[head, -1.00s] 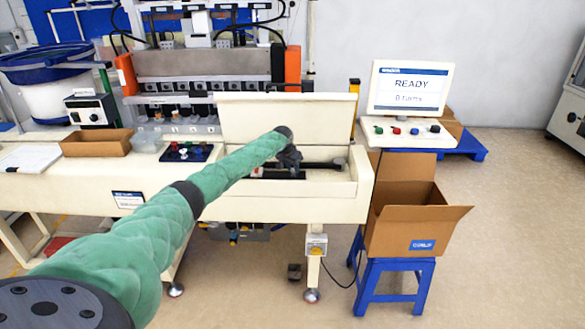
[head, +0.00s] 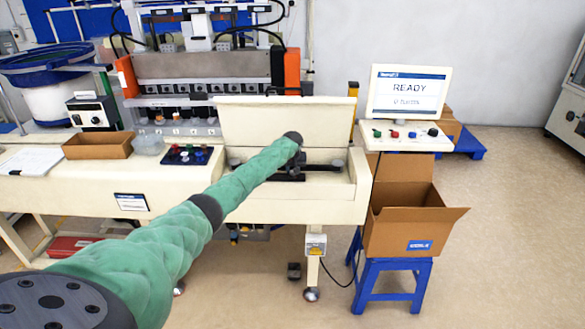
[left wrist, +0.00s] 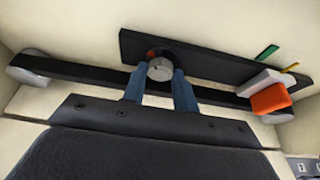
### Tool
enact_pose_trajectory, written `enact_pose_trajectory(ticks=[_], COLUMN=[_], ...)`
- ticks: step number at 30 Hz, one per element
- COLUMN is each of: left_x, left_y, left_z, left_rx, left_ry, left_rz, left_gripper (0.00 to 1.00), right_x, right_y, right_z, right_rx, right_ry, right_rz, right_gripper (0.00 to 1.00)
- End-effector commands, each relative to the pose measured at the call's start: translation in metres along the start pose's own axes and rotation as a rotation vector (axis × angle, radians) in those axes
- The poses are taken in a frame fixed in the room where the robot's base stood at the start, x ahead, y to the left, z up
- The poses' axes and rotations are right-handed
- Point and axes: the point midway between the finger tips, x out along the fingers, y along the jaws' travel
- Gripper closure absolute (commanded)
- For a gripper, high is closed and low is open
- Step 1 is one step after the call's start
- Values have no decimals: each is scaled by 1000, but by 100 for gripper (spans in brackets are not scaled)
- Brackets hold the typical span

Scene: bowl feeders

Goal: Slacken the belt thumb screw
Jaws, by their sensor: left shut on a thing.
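The belt thumb screw (left wrist: 160,68) is a round grey knob over the dark belt, seen in the left wrist view. My left gripper (left wrist: 159,82) has its blue fingers on either side of the knob, shut on it. In the head view the left gripper (head: 290,173) is down in the open bay of the cream machine, and its arm hides the screw. The black belt (left wrist: 215,94) runs between rollers, with a grey roller (left wrist: 28,66) at its left end. My right gripper is not in view.
A dark plate (left wrist: 215,60) lies behind the knob. The raised lid (head: 285,122) stands behind the bay. A cardboard box (head: 410,222) stands on a blue stool to the right.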

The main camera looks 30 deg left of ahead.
Motion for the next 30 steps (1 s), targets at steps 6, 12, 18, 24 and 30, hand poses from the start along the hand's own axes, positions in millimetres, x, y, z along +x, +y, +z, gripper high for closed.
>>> enact_pose_trajectory(ticks=[6,12,18,24,30], left_x=[-1,0,1,2,1], left_y=[3,5,6,6,7], left_z=[-1,-2,-2,-3,-4], left_rx=[-190,-366,-531,-666,-758], left_ry=[-1,0,0,1,1], left_rz=[-76,-148,-217,-274,-312], left_gripper=[94,94,94,94,94], right_x=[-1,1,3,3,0], right_y=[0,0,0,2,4], right_z=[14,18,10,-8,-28], right_rx=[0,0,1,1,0], right_ry=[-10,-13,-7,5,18], right_rz=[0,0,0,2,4], right_gripper=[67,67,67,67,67])
